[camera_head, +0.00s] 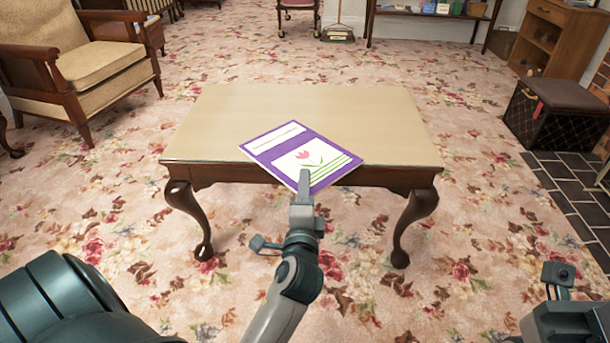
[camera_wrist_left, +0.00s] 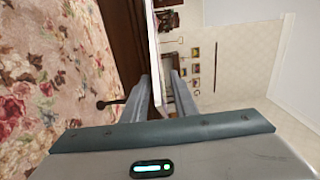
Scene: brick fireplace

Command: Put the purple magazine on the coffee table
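The purple magazine (camera_head: 267,143), with a white panel and a pink tulip, lies at the front edge of the coffee table (camera_head: 220,115), its near corner jutting past the edge. The table has a pale top and dark curved legs. My left gripper (camera_head: 304,180) is at that near corner. In the left wrist view the magazine (camera_wrist_left: 153,45) is a thin pale strip, seen edge-on, reaching between the fingers of my left gripper (camera_wrist_left: 162,85). A gap shows between the strip and the right-hand finger. Only part of my right arm shows at the bottom right; its fingers are not visible.
The rest of the tabletop is bare. An armchair (camera_head: 100,65) stands at the left, a dark stool (camera_head: 555,115) and wooden cabinet (camera_head: 560,40) at the right. Flowered carpet (camera_head: 480,220) around the table is clear. Dark tiles (camera_head: 575,185) lie at the right.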

